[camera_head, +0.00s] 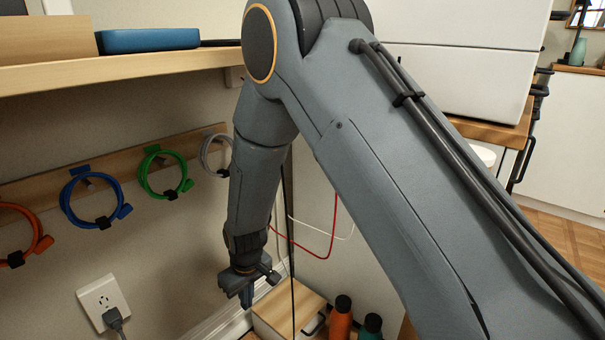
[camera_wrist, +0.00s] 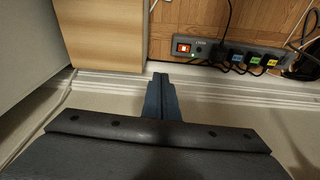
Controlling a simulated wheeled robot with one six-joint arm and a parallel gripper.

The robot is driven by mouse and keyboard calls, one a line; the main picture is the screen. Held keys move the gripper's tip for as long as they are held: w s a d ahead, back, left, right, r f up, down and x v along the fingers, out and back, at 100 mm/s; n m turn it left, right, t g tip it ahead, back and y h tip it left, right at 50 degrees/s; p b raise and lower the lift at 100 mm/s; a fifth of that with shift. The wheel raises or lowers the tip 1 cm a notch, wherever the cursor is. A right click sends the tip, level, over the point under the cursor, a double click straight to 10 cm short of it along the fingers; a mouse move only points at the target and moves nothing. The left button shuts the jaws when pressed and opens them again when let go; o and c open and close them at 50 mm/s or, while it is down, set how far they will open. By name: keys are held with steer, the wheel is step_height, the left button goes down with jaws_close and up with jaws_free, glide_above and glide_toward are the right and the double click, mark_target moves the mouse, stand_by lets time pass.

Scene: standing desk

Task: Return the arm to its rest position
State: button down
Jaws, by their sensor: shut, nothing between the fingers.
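My arm fills the middle and right of the head view, bent at the elbow, with its forearm hanging down. My gripper (camera_head: 247,292) points downward in front of the wall, below the desk top. In the wrist view my gripper (camera_wrist: 160,82) shows its two dark fingers together at the centre, with nothing between them. It is shut and empty.
The desk top (camera_head: 120,72) spans the upper left, with a blue box (camera_head: 148,40) on it. Coiled blue (camera_head: 92,197) and green (camera_head: 165,172) cables hang below. Bottles (camera_head: 341,318) stand low. The wrist view shows a power strip (camera_wrist: 235,55).

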step_height(320, 180, up, 8)
steer(key=w+d+f, duration=0.1)
steer(key=d, duration=0.2)
steer(key=s+d+r+m+p, duration=0.1)
steer(key=s+r, duration=0.5)
steer(key=r, duration=0.2)
steer(key=s+d+r+p, duration=0.1)
steer(key=s+r+p, duration=0.1)
steer(key=s+r, duration=0.45)
steer(key=s+d+r+m+g+p, duration=0.1)
steer(key=s+d+r, duration=0.4)
steer(key=s, duration=0.4)
steer(key=s+d+r+m+p, duration=0.1)
steer(key=s+d+r, duration=0.3)
steer(key=s+r, duration=0.4)
steer(key=d+r+m+p, duration=0.2)
steer(key=d+r+p, duration=0.4)
steer(key=r+p, duration=0.3)
steer(key=d+r+m+h+p, duration=0.1)
steer(key=d+r+p, duration=0.6)
steer(key=p, duration=0.9)
steer(key=d+r+m+p, duration=0.3)
steer(key=d+r+p, duration=0.4)
steer(key=r+p, duration=0.5)
steer(key=shift+d+r+p, duration=0.2)
steer(key=shift+r+p, duration=0.05)
steer(key=shift+p, duration=0.35)
